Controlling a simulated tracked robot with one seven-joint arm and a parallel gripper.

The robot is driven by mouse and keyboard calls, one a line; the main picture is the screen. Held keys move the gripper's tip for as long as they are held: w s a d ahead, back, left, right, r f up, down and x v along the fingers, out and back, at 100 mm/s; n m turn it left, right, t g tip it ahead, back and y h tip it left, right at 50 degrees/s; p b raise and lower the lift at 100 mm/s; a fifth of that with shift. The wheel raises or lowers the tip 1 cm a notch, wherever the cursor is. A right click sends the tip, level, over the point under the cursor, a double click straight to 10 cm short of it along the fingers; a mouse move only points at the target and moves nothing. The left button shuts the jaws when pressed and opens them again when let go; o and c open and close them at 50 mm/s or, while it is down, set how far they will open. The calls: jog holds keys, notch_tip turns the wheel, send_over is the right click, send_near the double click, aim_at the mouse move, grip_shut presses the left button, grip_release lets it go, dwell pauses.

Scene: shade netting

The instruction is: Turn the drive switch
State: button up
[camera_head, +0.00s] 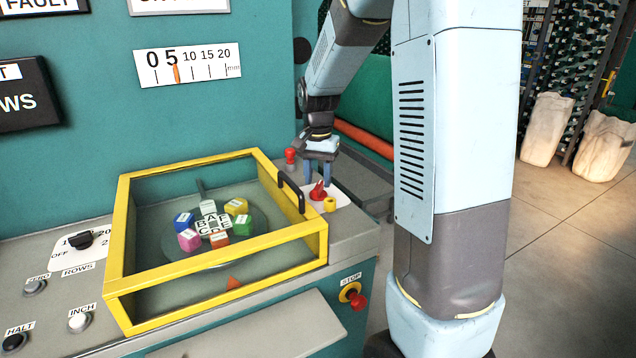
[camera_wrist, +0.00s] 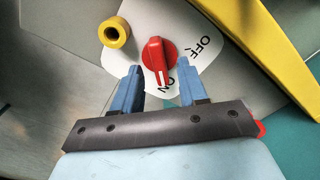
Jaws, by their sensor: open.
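The drive switch (camera_wrist: 158,58) is a red rotary knob with a white pointer line, on a white plate (camera_wrist: 178,18) marked OFF. The knob also shows in the head view (camera_head: 318,190), right of the yellow-framed box. My gripper (camera_wrist: 160,84) is open. Its two blue fingers sit on either side of the knob's lower end in the wrist view, with gaps visible. In the head view my gripper (camera_head: 318,184) points down at the knob. Whether a finger touches it I cannot tell.
A yellow cylinder (camera_wrist: 114,32) stands close beside the knob. The yellow-framed box (camera_head: 220,285) with a black handle (camera_head: 291,190) is just left. A red-topped knob (camera_head: 290,156) stands behind. A red STOP button (camera_head: 358,300) is on the front.

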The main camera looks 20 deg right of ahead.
aim_at(318, 185)
notch_tip(318, 185, up, 12)
jog(key=shift+f, duration=0.2)
dwell(0.5)
